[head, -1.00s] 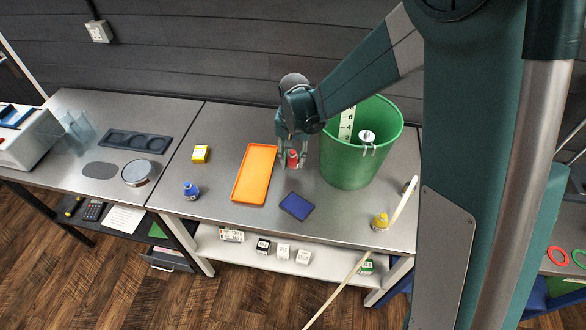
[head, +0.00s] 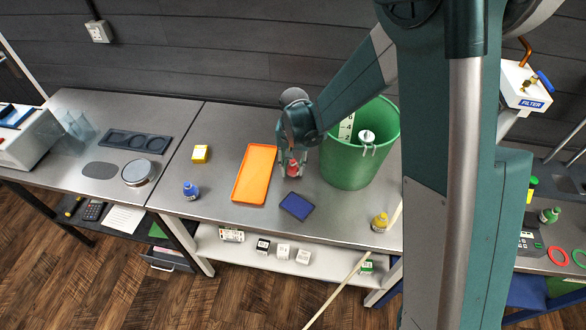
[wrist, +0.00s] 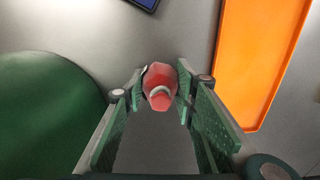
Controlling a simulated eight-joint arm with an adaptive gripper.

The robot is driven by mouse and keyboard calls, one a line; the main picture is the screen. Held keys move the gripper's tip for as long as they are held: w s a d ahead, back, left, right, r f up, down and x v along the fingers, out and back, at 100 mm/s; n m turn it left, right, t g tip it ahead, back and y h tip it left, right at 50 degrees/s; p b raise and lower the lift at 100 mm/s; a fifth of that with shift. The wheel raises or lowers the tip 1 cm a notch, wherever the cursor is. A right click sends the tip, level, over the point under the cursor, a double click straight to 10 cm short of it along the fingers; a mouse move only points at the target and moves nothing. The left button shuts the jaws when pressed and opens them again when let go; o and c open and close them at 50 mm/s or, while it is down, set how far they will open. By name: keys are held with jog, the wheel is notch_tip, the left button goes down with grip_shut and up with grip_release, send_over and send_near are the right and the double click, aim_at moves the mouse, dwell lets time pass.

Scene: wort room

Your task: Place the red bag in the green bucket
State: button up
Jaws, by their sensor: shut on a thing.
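The red bag (head: 293,169) is a small red bundle with a narrower top, on or just above the table between the orange tray and the green bucket. In the wrist view the red bag (wrist: 160,83) sits between my fingertips. My gripper (head: 293,172) points down and is shut on it; the wrist view shows the gripper (wrist: 161,92) with a finger on each side. I cannot tell if the bag touches the table. The green bucket (head: 345,170) stands upright just right of my gripper, open at the top. Its dark green side (wrist: 45,120) fills the left of the wrist view.
A white-topped item (head: 367,137) shows in the bucket's mouth. The orange tray (head: 254,174) lies close left of my gripper, and a dark blue pad (head: 297,206) lies in front.

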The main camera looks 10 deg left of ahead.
aim_at(294, 161)
jog(key=shift+f, duration=0.3)
jog(key=shift+f, duration=0.2)
jog(key=o, duration=0.9)
jog(key=shift+r, duration=0.3)
jog(key=shift+d+r, duration=0.1)
jog(key=shift+r, duration=5.85)
jog(key=shift+o, duration=0.4)
